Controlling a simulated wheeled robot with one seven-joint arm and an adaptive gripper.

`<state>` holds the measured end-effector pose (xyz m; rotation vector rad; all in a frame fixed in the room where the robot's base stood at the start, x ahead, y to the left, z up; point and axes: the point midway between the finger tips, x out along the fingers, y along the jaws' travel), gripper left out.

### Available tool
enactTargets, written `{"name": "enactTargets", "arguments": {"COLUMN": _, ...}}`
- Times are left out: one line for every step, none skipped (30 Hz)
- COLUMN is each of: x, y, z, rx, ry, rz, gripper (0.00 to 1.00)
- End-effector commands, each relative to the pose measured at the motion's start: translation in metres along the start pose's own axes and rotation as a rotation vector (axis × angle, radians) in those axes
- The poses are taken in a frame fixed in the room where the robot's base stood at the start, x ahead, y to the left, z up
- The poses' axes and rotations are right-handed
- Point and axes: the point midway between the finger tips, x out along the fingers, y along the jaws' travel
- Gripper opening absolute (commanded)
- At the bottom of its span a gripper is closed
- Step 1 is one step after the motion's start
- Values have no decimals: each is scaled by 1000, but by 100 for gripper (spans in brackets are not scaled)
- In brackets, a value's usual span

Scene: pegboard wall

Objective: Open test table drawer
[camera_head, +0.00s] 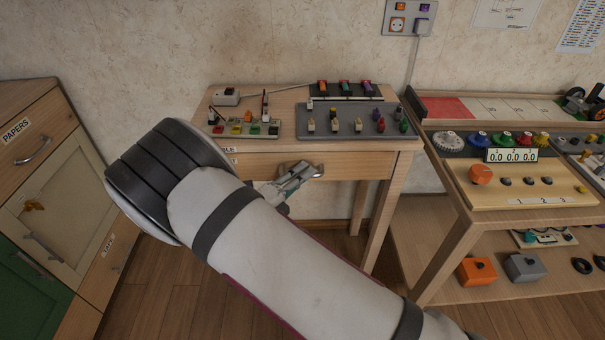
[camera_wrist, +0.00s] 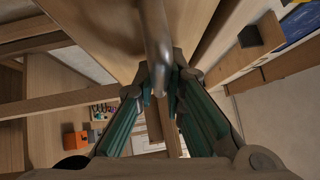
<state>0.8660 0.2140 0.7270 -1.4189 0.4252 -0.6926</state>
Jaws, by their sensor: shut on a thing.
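The test table (camera_head: 290,146) is a light wooden table against the wall, with a drawer (camera_head: 345,166) under its top. The drawer has a metal bar handle (camera_head: 318,170), which also shows in the wrist view (camera_wrist: 155,32). My gripper (camera_head: 304,174) is at the handle, and in the wrist view its teal-lined fingers (camera_wrist: 163,82) are shut around the lower end of the bar. My arm hides the left part of the drawer front. I cannot tell whether the drawer stands slightly out or is flush.
Switches, a grey peg board (camera_head: 355,121) and small coloured parts lie on the table top. A wooden cabinet (camera_head: 60,165) stands at the left. A second bench (camera_head: 450,215) with a lower shelf stands close at the right. Some floor is clear under the table.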

Motion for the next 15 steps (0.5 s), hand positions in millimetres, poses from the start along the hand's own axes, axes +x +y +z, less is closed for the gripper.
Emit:
{"name": "enactTargets", "arguments": {"x": -4, "y": -1, "z": -3, "rx": 0, "ry": -1, "rz": 3, "gripper": 0}}
{"name": "enactTargets", "arguments": {"x": -6, "y": -2, "z": -5, "rx": -1, "ry": -1, "rz": 4, "gripper": 0}}
{"name": "enactTargets", "arguments": {"x": -9, "y": -3, "z": -8, "rx": -1, "ry": -2, "rz": 4, "gripper": 0}}
{"name": "enactTargets", "arguments": {"x": -12, "y": -4, "z": -11, "rx": -2, "ry": -3, "rz": 4, "gripper": 0}}
{"name": "enactTargets", "arguments": {"x": -16, "y": -5, "z": -14, "rx": -2, "ry": -3, "rz": 4, "gripper": 0}}
{"name": "enactTargets", "arguments": {"x": -21, "y": -7, "z": -19, "rx": -2, "ry": -3, "rz": 4, "gripper": 0}}
{"name": "enactTargets", "arguments": {"x": -25, "y": -8, "z": -24, "rx": -2, "ry": -2, "rz": 4, "gripper": 0}}
{"name": "enactTargets", "arguments": {"x": -30, "y": -10, "z": -28, "rx": -4, "ry": -2, "rz": 4, "gripper": 0}}
{"name": "enactTargets", "arguments": {"x": -36, "y": -12, "z": -34, "rx": -3, "ry": -3, "rz": 4, "gripper": 0}}
{"name": "enactTargets", "arguments": {"x": -41, "y": -13, "z": -39, "rx": -4, "ry": -3, "rz": 5, "gripper": 0}}
{"name": "enactTargets", "arguments": {"x": -46, "y": -14, "z": -45, "rx": -4, "ry": -3, "rz": 5, "gripper": 0}}
{"name": "enactTargets", "arguments": {"x": -53, "y": -16, "z": -51, "rx": -4, "ry": -3, "rz": 5, "gripper": 0}}
{"name": "enactTargets", "arguments": {"x": -58, "y": -17, "z": -56, "rx": -4, "ry": -4, "rz": 5, "gripper": 0}}
{"name": "enactTargets", "arguments": {"x": -63, "y": -18, "z": -61, "rx": -3, "ry": -3, "rz": 5, "gripper": 0}}
{"name": "enactTargets", "arguments": {"x": -69, "y": -20, "z": -68, "rx": -3, "ry": -3, "rz": 5, "gripper": 0}}
